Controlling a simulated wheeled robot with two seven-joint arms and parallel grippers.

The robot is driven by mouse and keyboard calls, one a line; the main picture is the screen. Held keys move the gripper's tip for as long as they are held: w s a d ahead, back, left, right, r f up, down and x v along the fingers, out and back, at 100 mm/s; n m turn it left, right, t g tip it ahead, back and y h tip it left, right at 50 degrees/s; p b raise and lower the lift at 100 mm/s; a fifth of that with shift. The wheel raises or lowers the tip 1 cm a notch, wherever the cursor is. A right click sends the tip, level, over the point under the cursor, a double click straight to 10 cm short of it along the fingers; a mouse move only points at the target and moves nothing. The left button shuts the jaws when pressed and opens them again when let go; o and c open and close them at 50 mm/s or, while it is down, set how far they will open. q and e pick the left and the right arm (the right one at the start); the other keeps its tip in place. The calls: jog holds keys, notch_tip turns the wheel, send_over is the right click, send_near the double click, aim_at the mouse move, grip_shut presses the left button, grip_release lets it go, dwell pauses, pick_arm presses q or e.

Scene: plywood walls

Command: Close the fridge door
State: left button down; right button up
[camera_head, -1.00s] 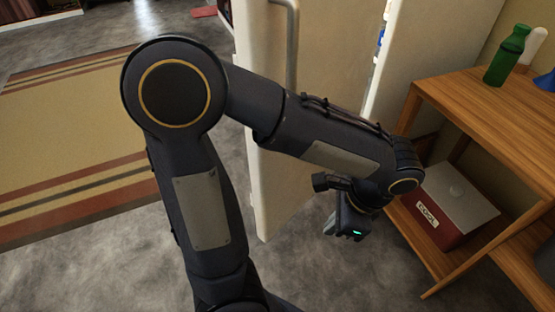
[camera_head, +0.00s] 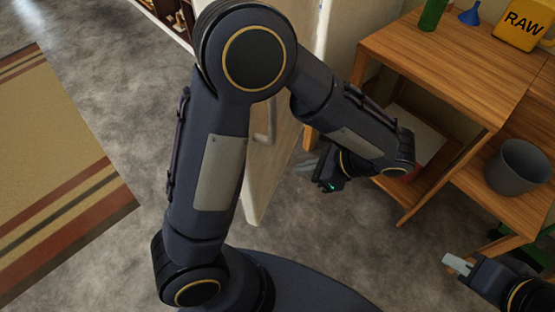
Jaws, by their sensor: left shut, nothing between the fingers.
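The cream fridge door (camera_head: 258,190) stands in the middle, largely hidden behind my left arm. Its bottom corner and part of its handle (camera_head: 264,138) show. The fridge's body and inside are mostly hidden, so I cannot tell how far the door stands open. My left gripper (camera_head: 308,170) is shut and empty, just right of the door's lower part. I cannot tell whether it touches the door. My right gripper (camera_head: 457,264) is at the lower right, away from the door; its jaw state is unclear.
A wooden shelf unit (camera_head: 420,60) stands close on the right, with a green bottle (camera_head: 433,14), a blue funnel (camera_head: 470,16), a yellow RAW container (camera_head: 521,24) and a grey bucket (camera_head: 517,167). A striped rug (camera_head: 45,150) lies left. Grey floor between is clear.

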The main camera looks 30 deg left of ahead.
aim_at(254, 171)
pick_arm(q)
jog(key=x, duration=0.3)
jog(key=a+r+b+x, duration=0.1)
jog(key=x, duration=0.3)
jog(key=b+x, duration=0.1)
jog(key=x, duration=0.3)
jog(key=shift+s+a+r, duration=0.1)
jog(key=shift+a+r, duration=0.1)
jog(key=shift+a, duration=0.55)
